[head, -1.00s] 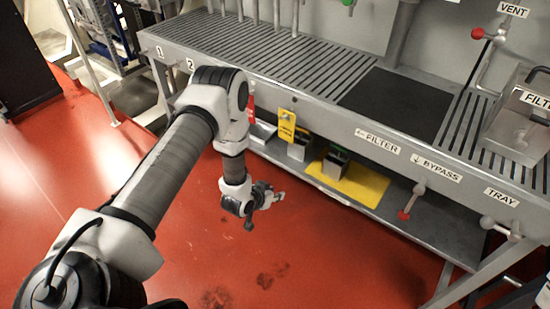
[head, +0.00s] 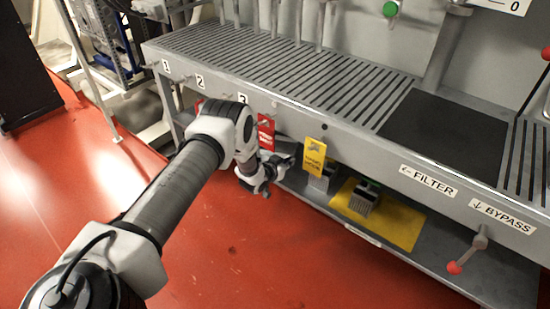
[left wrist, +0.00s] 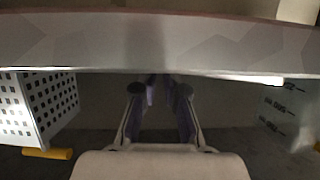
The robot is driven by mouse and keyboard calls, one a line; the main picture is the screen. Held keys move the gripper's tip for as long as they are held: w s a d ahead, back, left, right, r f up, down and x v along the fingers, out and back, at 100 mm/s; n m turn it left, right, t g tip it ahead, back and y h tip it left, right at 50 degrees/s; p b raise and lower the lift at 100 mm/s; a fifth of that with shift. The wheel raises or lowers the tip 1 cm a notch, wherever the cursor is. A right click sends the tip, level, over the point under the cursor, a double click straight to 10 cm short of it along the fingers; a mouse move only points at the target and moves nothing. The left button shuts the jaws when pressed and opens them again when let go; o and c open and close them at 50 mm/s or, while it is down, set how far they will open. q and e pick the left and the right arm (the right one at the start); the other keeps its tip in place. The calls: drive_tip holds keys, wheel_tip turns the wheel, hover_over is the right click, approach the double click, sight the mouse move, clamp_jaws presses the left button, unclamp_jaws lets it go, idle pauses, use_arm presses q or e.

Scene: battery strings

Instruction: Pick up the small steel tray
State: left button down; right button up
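I cannot make out the small steel tray for certain in either current view; the low shelf spot behind my left gripper is partly hidden by it. My left gripper (head: 288,161) is at the front edge of the low shelf, under the bench's front rail, to the left of a yellow tag. In the left wrist view its two fingers (left wrist: 161,92) stand apart with nothing visible between them. They point into the dark space below a broad grey rail. My right gripper is not in view.
A perforated pale bin (left wrist: 50,105) is left of the fingers and a pale, marked box (left wrist: 288,118) is right. The grey rail (left wrist: 160,42) crosses above them. A yellow tag (head: 314,157) hangs beside the gripper. A dark-topped block (head: 363,196) stands on a yellow mat (head: 400,232).

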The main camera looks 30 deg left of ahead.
use_arm(q)
drive_tip(key=c, duration=1.3)
unclamp_jaws()
